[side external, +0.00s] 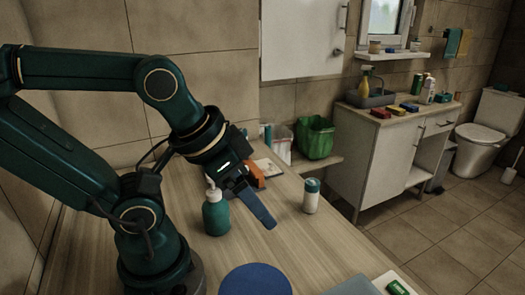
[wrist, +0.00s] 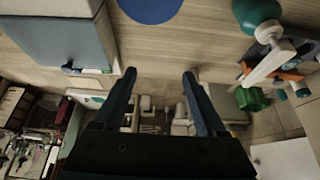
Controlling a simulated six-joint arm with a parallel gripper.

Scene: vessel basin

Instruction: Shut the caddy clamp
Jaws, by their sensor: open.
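My gripper (side external: 262,214) hangs above the wooden counter, to the right of a teal pump bottle (side external: 216,214). In the wrist view my gripper (wrist: 159,74) has its two dark blue fingers wide apart with nothing between them. An orange piece (side external: 257,176) lies partly hidden behind my gripper, by a pale flat item (side external: 270,168). In the wrist view an orange part (wrist: 287,74) shows at the right edge, beside the teal bottle (wrist: 255,12). I cannot tell for sure which part is the caddy clamp, nor whether it is open.
A white bottle with a teal cap (side external: 311,197) stands right of my gripper. A blue disc (side external: 256,281) lies at the front. A green bin (side external: 315,138) stands behind.

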